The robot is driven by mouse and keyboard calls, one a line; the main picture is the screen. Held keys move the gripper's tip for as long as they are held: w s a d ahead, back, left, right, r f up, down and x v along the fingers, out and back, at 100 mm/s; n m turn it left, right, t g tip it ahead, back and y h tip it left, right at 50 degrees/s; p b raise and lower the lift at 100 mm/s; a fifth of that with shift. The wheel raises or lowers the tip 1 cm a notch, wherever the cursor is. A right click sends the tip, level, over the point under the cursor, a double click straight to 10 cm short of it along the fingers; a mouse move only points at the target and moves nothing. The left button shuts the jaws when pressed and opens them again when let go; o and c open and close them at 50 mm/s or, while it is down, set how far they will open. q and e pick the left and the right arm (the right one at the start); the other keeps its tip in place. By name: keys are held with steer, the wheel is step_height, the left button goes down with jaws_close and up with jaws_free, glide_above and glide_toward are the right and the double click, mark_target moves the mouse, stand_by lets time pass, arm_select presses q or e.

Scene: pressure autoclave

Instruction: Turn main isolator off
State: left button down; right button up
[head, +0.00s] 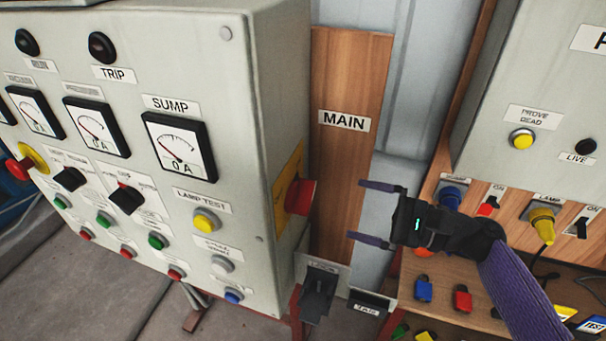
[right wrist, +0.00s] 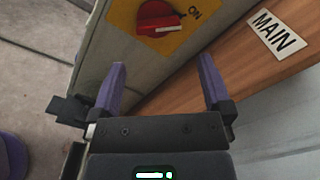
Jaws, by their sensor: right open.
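The main isolator is a red rotary handle (head: 299,196) on a yellow plate (head: 286,185) on the right side wall of the grey control cabinet. In the right wrist view the red handle (right wrist: 157,18) shows at the top, with the word ON at its right on the yellow plate (right wrist: 190,33). My right gripper (head: 364,211) is open and empty, to the right of the handle and apart from it, with its purple fingers pointing left. In the right wrist view its fingers (right wrist: 163,85) are spread below the handle. My left gripper is not seen in the head view.
A wooden board with a MAIN label (head: 344,121) stands behind the handle. A black device (head: 318,292) sits below it. A shelf at the right holds blue (head: 424,288) and red padlocks (head: 463,298). The cabinet front (head: 240,120) carries meters and knobs.

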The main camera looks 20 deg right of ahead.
mark_target(308, 200)
steer(key=p+x, duration=0.2)
steer(key=x, duration=0.7)
steer(key=shift+a+f, duration=0.1)
steer(key=shift+a, duration=0.05)
steer(key=shift+c, duration=0.3)
steer(key=c, duration=0.9)
steer(key=shift+f+n+b, duration=0.15)
steer(key=shift+n+b, duration=1.25)
steer(key=shift+b, duration=0.05)
steer(key=n+b, duration=1.2)
steer(key=shift+s+a, duration=0.1)
steer(key=shift+s, duration=0.05)
steer(key=shift+n+b, duration=0.75)
steer(key=shift+n, duration=0.35)
steer(key=shift+n+b, duration=0.4)
steer(key=shift+n, duration=0.1)
